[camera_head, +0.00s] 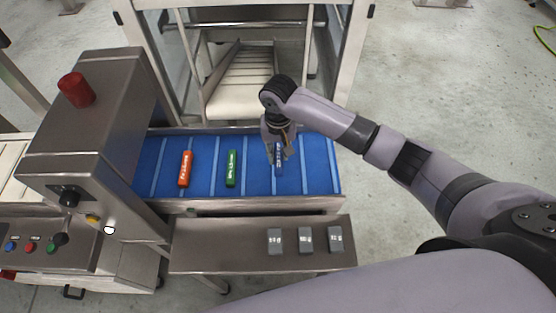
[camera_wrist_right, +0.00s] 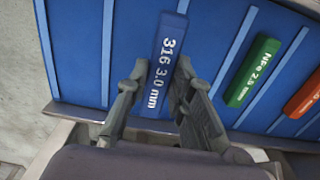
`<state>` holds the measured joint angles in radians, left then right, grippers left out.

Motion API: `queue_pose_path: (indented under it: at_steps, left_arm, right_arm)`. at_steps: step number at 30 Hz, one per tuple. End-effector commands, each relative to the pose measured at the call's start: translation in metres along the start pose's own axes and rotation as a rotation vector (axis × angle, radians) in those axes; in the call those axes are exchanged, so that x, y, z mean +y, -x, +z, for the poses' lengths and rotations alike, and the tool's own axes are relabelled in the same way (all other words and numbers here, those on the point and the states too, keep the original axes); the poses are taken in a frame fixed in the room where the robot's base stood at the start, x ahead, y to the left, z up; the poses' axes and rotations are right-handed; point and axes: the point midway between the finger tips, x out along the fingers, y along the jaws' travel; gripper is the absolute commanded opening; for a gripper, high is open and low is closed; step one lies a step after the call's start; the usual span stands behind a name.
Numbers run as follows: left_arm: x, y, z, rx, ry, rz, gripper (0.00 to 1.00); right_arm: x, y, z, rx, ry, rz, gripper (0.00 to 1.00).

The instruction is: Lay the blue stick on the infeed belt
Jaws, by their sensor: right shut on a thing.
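The blue stick (camera_head: 279,160) is at the right part of the blue infeed belt (camera_head: 207,150), lined up with the belt's light cross stripes. My right gripper (camera_head: 277,152) is over it from above. In the right wrist view the stick (camera_wrist_right: 170,42) carries white "316 3.0 mm" lettering and sits between the fingers of my right gripper (camera_wrist_right: 160,75), which is shut on it. The stick is at or just above the belt; I cannot tell whether it touches. My left gripper is not in view.
An orange stick (camera_head: 185,168) and a green stick (camera_head: 232,168) lie on the belt to the left. Several grey blocks (camera_head: 306,240) rest on the steel shelf (camera_head: 215,250) in front. A steel machine housing with a red beacon (camera_head: 76,89) stands at left.

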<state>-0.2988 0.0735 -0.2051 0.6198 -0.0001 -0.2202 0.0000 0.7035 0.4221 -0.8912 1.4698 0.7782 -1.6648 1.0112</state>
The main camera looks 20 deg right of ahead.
Motion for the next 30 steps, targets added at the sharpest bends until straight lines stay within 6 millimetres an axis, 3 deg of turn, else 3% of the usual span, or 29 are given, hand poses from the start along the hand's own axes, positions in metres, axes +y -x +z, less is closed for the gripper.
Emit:
queue_pose_path:
  at_steps: [12,25,26,30]
  left_arm:
    - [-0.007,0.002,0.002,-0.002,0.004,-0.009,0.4]
    - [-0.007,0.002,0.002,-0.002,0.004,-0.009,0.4]
    - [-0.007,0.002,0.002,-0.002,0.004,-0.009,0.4]
    - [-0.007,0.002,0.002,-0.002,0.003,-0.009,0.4]
  right_arm:
    - [0.0,-0.048,0.0,0.0,0.0,0.0,0.0]
    - [-0.001,-0.054,0.0,0.001,0.001,-0.001,0.0]
    - [-0.001,-0.053,0.0,0.001,0.001,-0.001,0.23]
    - [-0.001,-0.053,0.0,0.001,0.001,-0.001,0.32]
